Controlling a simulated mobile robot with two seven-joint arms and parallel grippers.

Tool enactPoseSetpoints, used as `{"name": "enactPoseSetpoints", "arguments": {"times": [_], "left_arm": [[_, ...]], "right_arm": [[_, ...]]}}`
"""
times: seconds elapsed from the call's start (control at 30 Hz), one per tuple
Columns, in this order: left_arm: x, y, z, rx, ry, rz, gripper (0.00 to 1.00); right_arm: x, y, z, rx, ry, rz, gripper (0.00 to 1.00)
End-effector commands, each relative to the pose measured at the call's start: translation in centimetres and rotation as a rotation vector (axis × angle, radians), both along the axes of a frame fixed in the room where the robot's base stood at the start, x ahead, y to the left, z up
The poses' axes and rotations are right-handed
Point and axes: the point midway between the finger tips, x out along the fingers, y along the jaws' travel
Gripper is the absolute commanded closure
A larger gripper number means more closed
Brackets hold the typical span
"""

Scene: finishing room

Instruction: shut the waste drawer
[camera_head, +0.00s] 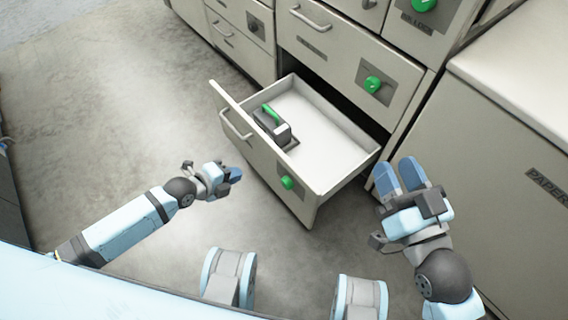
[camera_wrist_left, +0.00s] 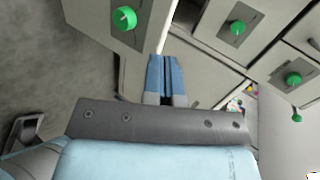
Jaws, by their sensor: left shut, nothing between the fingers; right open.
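The waste drawer (camera_head: 262,163) is pulled out of the lower cabinet, with a bar handle (camera_head: 235,126) and a green knob (camera_head: 287,183) on its front. A dark grey object with a green part (camera_head: 272,124) lies inside at its left. My left gripper (camera_head: 236,174) is shut and empty, in front of the drawer front and apart from it. Its blue fingers (camera_wrist_left: 166,80) show in the left wrist view, with a panel bearing a green knob (camera_wrist_left: 124,19) above left. My right gripper (camera_head: 403,177) is open and empty, just right of the drawer's right front corner.
More closed drawers with green knobs (camera_head: 373,84) rise above and behind the open drawer. A cabinet marked PAPER (camera_head: 510,165) stands at the right. The grey concrete floor (camera_head: 110,110) to the left is clear.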

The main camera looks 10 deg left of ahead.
Motion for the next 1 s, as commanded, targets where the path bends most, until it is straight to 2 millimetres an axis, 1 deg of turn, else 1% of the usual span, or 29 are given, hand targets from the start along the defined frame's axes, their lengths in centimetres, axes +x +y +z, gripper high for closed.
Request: {"name": "enactPoseSetpoints", "arguments": {"times": [0.03, 0.17, 0.27, 0.37, 0.73, 0.9, 1.0], "left_arm": [[0.3, 0.3, -1.2, 0.021, -0.015, -0.017, 1.0], [0.7, 0.4, -1.6, 0.048, -0.034, -0.04, 1.0], [1.2, 0.0, -1.9, 0.048, -0.037, -0.041, 1.0], [2.2, -0.9, -2.7, 0.046, -0.035, -0.04, 1.0], [7.6, -5.1, -6.8, 0.044, -0.035, -0.038, 1.0], [9.4, -6.5, -6.4, 0.045, -0.035, -0.039, 1.0], [10.1, -7.0, -6.4, 0.047, -0.034, -0.039, 1.0]], "right_arm": [[-0.1, 0.1, -0.7, 0.008, -0.01, 0.005, 0.58], [-0.3, 0.2, -0.5, 0.017, -0.02, 0.01, 0.58], [-0.2, 0.2, -0.8, 0.013, -0.01, 0.014, 0.58], [-0.2, 0.3, -1.6, 0.002, 0.011, 0.02, 0.58], [-0.1, 0.6, -5.9, -0.06, 0.128, 0.06, 0.58], [-0.1, 0.7, -6.7, -0.077, 0.157, 0.07, 0.58], [-0.1, 0.7, -7.0, -0.082, 0.167, 0.074, 0.58]]}}
